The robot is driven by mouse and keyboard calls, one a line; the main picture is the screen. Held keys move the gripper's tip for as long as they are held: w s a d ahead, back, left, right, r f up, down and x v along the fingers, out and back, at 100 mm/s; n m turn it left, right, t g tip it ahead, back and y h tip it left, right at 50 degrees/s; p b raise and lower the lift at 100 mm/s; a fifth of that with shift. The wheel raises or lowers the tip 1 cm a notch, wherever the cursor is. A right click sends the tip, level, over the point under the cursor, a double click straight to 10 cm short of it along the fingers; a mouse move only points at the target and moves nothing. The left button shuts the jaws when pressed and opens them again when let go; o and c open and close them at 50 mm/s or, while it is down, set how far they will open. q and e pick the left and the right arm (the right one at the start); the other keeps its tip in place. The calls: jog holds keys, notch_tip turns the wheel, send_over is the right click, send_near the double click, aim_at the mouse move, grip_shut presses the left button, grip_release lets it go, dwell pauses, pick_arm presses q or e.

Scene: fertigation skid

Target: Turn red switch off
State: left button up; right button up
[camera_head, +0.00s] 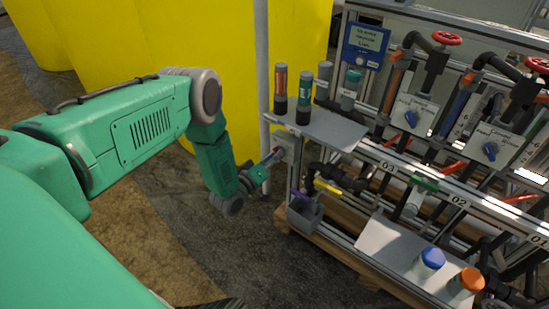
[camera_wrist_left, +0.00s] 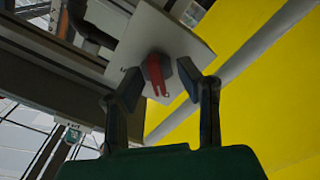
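The red switch (camera_wrist_left: 155,76) shows in the left wrist view as a red handle on a light grey box (camera_wrist_left: 178,33). In the head view the box (camera_head: 286,147) sits on the near left end of the skid frame, and the switch is small there. My left gripper (camera_wrist_left: 160,84) is open, with one dark finger on each side of the red handle. A gap shows beside the handle, and I cannot tell whether either finger touches it. In the head view my left gripper (camera_head: 268,162) reaches the box from the left. My right gripper is in neither view.
A shelf (camera_head: 325,128) with several capped bottles stands above the box. Pipes and blue-knobbed valve boxes (camera_head: 413,115) fill the right. Yellow tanks (camera_head: 220,50) and a grey post (camera_head: 262,60) stand behind. The floor left of the skid is clear.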

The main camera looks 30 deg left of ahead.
pick_arm(q)
jog(key=s+a, duration=0.1)
jog(key=s, duration=1.1)
jog(key=shift+f, duration=0.1)
jog(key=s+d+r+m+g+p, duration=0.1)
jog(key=s+d+m+g+p, duration=0.45)
jog(key=s+d+g, duration=0.45)
jog(key=s+r+m+g+p, duration=0.1)
jog(key=s+r+g, duration=0.2)
jog(key=s, duration=0.5)
jog(key=s+r+m+g+y+p, duration=0.1)
jog(key=s+r+m+g+p, duration=0.1)
jog(key=s, duration=0.6)
jog(key=shift+s+r+g+p, duration=0.15)
jog(key=shift+r+g+p, duration=0.15)
jog(key=shift+r+g, duration=0.65)
jog(key=shift+f+m+g, duration=0.25)
jog(key=shift+d, duration=0.15)
